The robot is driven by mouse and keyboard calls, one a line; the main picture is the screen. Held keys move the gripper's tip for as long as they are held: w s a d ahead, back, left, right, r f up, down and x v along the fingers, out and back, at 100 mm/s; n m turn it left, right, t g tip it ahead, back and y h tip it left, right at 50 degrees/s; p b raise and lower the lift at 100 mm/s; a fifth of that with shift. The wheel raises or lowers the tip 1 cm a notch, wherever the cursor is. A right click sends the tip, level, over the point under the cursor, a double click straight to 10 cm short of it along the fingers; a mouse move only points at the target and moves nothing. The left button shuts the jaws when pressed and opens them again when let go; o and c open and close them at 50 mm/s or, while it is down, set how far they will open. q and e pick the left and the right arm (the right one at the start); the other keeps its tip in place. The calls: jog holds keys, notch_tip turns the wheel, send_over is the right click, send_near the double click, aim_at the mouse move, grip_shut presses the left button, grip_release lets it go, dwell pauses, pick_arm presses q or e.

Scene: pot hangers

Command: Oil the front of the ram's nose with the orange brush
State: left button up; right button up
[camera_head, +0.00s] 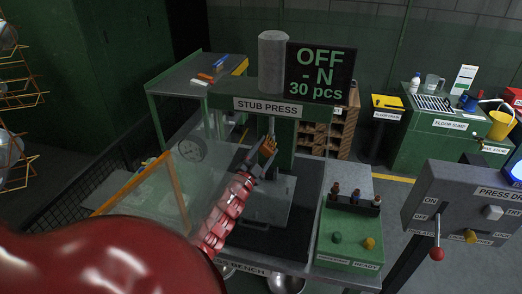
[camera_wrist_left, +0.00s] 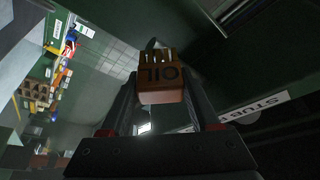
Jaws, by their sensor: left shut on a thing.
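My left gripper (camera_head: 260,164) is shut on the orange brush (camera_head: 267,147), inside the stub press (camera_head: 268,105). In the left wrist view the brush (camera_wrist_left: 161,92) is an orange block marked OIL, held between the two fingers (camera_wrist_left: 165,108), with dark bristles or teeth at its far end. In the head view a thin grey ram (camera_head: 271,126) comes down below the press's crosspiece, just above the brush. I cannot tell whether brush and ram touch. The ram's nose is mostly hidden behind the brush. My right gripper is not in view.
A clear guard panel with an orange edge (camera_head: 178,192) stands left of my left arm. A green control box (camera_head: 347,236) with bottles sits right on the bench. A grey press control panel (camera_head: 462,207) with a red-knobbed lever stands further right.

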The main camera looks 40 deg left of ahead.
pick_arm(q)
jog(key=shift+w+d+b, duration=0.35)
jog(key=shift+w+d, duration=0.05)
jog(key=shift+d, duration=0.45)
jog(key=shift+w+d, duration=0.1)
jog(key=shift+w, duration=0.05)
jog(key=shift+s+a+r+p, duration=0.15)
jog(key=shift+s+a+p, duration=0.1)
jog(key=shift+a+p, duration=0.25)
jog(key=shift+s+a+p, duration=0.2)
jog(key=shift+s+a, duration=0.1)
jog(key=shift+a, duration=0.25)
jog(key=shift+s+a+p, duration=0.2)
jog(key=shift+s+a, duration=0.1)
jog(key=shift+a, duration=0.25)
jog(key=shift+s+a, duration=0.15)
jog(key=shift+a, duration=0.05)
jog(key=shift+s+d+p, duration=0.3)
jog(key=shift+s+d, duration=0.2)
jog(key=shift+s, duration=0.35)
jog(key=shift+s+d+p, duration=0.3)
jog(key=shift+s+d, duration=0.15)
jog(key=shift+s, duration=0.45)
jog(key=shift+s+d+p, duration=0.3)
jog(key=shift+s+d, duration=0.2)
jog(key=shift+s, duration=0.35)
